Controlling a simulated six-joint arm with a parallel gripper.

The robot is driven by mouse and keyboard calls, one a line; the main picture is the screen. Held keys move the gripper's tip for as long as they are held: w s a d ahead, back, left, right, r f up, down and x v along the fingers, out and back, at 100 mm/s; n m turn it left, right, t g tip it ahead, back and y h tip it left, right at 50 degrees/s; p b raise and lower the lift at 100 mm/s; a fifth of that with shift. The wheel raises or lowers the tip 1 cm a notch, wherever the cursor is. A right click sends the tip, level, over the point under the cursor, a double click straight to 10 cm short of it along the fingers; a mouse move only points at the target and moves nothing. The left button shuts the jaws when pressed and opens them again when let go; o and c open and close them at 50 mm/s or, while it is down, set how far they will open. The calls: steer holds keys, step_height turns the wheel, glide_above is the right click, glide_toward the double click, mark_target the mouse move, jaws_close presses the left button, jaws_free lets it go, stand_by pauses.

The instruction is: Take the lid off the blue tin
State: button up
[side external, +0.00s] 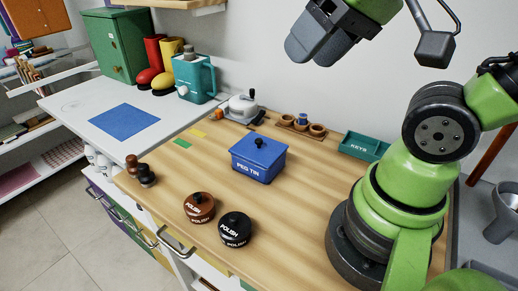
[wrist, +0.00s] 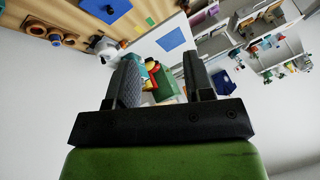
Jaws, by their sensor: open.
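The blue tin (side external: 257,164), marked "PEG TIN", stands upright on the wooden worktop. Its blue lid (side external: 259,149) sits on top, with a small dark knob (side external: 258,142) in the middle. My gripper (side external: 312,52) is high above the worktop, up and to the right of the tin, well apart from it. In the wrist view my gripper (wrist: 160,78) has its two fingers spread with nothing held between them. The blue lid (wrist: 103,8) with its dark knob shows at the top edge of the wrist view, cut off by the frame.
Two polish tins, brown (side external: 199,207) and black (side external: 235,229), stand in front of the blue tin. A green keys tray (side external: 362,147) and wooden cups (side external: 301,124) are behind it to the right. Bare wood surrounds the blue tin.

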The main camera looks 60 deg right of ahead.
steer(key=w+d+f+n+g+h, duration=0.1)
steer(key=w+d+f+n+g, duration=0.15)
steer(key=w, duration=0.45)
steer(key=n+g+h, duration=0.1)
steer(key=n+g, duration=0.4)
glide_toward(259, 140)
steer(key=f, duration=0.3)
steer(key=shift+a+f+n+g, duration=0.15)
steer(key=shift+a+n+g, duration=0.05)
steer(key=shift+n+g, duration=0.15)
steer(key=f, duration=0.6)
steer(key=shift+s+d, duration=0.3)
steer(key=shift+h, duration=0.3)
jaws_close()
